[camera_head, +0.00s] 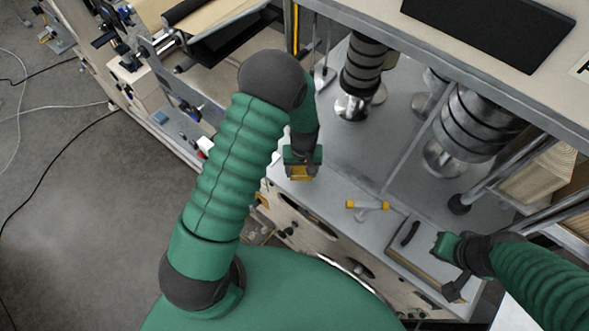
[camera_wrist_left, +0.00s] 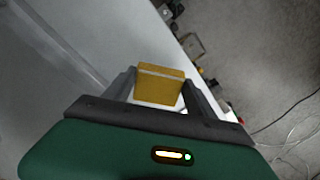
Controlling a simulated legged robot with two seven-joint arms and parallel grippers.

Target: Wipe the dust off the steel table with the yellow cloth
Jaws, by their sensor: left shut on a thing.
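My left gripper (camera_head: 301,172) is over the front-left part of the grey steel table (camera_head: 345,160). It is shut on the yellow cloth (camera_wrist_left: 160,84), which shows as a folded block between the two fingers in the left wrist view. In the head view the yellow cloth (camera_head: 300,174) shows just below the green gripper body. I cannot tell whether the cloth touches the table. My right gripper (camera_head: 455,290) is at the lower right, by a flat tray-like box; its fingers are too small to tell open from shut. I cannot make out dust.
A small white tool with yellow ends (camera_head: 367,205) lies on the table right of my left gripper. Steel rollers (camera_head: 465,125) and posts stand behind. A flat box with a dark handle (camera_head: 415,255) is at the front right. The table's front edge drops to the floor.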

